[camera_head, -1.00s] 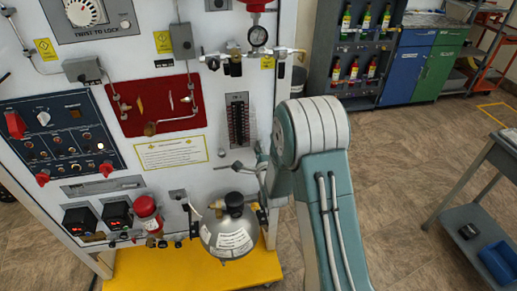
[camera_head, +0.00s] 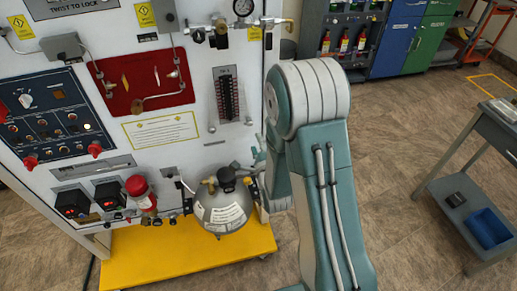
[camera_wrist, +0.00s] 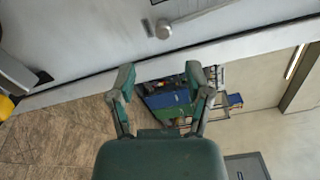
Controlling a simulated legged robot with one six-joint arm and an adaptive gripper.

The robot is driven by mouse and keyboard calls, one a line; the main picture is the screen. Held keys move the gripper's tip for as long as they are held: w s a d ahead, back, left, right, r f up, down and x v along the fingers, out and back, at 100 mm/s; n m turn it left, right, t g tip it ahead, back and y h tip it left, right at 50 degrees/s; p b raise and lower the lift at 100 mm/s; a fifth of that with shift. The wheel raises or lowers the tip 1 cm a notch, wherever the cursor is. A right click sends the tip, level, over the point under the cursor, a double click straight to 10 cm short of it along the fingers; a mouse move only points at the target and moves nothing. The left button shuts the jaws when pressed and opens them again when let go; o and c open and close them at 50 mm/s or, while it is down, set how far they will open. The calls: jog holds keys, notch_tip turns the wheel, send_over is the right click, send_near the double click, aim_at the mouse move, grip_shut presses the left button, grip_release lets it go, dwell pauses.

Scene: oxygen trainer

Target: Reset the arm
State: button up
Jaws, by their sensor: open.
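My arm shows in the head view, bent in front of the right edge of the trainer panel (camera_head: 215,150).
A round grey tank (camera_head: 222,208) stands on the yellow base (camera_head: 180,255) close left of my arm. A grey cart (camera_head: 485,130) with a blue bin (camera_head: 488,228) is at the right. Cabinets (camera_head: 397,45) line the back. Tiled floor (camera_head: 395,130) between them is clear.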

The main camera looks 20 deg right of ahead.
jog(key=shift+s, duration=1.25)
